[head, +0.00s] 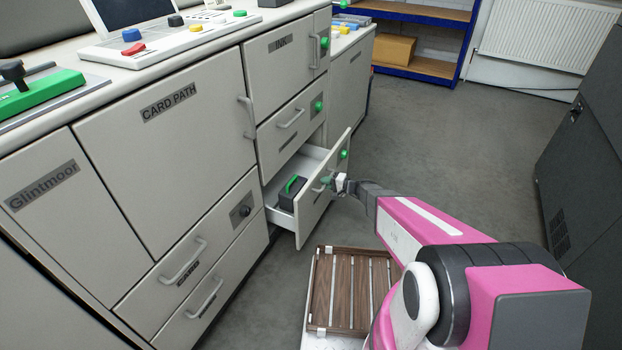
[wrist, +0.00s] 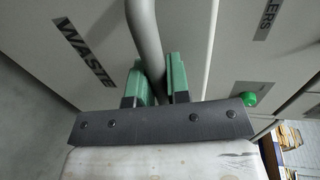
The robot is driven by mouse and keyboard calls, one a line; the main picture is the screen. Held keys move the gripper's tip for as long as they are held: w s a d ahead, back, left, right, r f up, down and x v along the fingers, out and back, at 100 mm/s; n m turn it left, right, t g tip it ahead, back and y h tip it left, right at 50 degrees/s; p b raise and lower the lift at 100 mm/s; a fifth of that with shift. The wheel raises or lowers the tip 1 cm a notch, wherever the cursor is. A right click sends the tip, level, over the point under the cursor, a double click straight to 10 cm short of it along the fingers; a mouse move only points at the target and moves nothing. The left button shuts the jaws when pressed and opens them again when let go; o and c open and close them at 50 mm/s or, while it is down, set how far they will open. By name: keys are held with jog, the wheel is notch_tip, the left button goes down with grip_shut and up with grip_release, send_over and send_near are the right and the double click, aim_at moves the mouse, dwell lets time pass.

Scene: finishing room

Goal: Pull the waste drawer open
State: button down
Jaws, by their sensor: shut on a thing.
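The waste drawer (head: 314,208) stands pulled out from the cabinet in the head view, with its white inside showing. A dark box with a green handle (head: 288,192) sits in it. In the wrist view the drawer front carries the label WASTE (wrist: 84,52). My gripper (head: 332,182) is at the drawer's handle. In the wrist view, the green fingers of my gripper (wrist: 159,82) are shut on the grey bar handle (wrist: 146,35), one on each side. A green knob (head: 343,154) is on the drawer front; a green knob also shows in the wrist view (wrist: 249,99).
The CARD PATH door (head: 170,150) and the INK drawer (head: 285,55) are shut. A wooden slatted rack (head: 350,290) is below my arm. A dark cabinet (head: 590,150) stands at the right. The grey floor (head: 440,130) between is clear.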

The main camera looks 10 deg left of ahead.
jog(key=f+v, duration=0.2)
jog(key=v, duration=0.6)
jog(key=f+v, duration=0.1)
jog(key=v, duration=0.8)
jog(key=shift+s+d+f, duration=0.15)
jog(key=shift+d+f, duration=0.2)
jog(key=shift+d, duration=0.3)
jog(key=c, duration=1.1)
grip_release()
jog(key=v, duration=1)
jog(key=shift+d, duration=0.35)
jog(key=shift+s, duration=0.1)
